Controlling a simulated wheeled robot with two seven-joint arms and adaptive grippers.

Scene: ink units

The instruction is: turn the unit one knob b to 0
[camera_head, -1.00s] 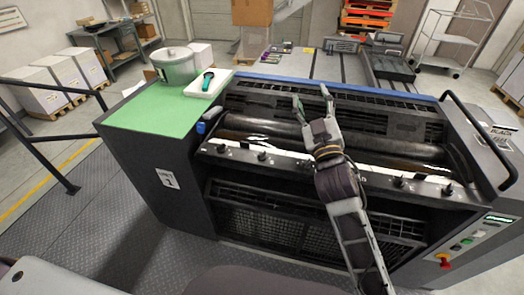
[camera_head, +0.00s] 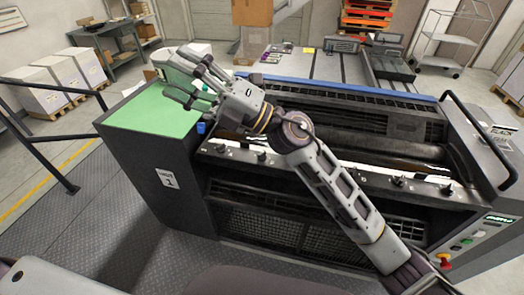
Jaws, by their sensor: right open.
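The letters are too small to read, so I cannot tell which is knob b. My right gripper (camera_head: 178,76) is open and empty, above the green top, left of the knobs. Its arm crosses in front of the rail's middle, hiding part of it. My left gripper is not in view.
The green top (camera_head: 150,118) is bare at its front. The gripper largely covers the pot and white tray behind it. A black handrail (camera_head: 480,135) and a control panel with a red button (camera_head: 444,264) are at the right. Dark rollers (camera_head: 350,140) lie behind the rail.

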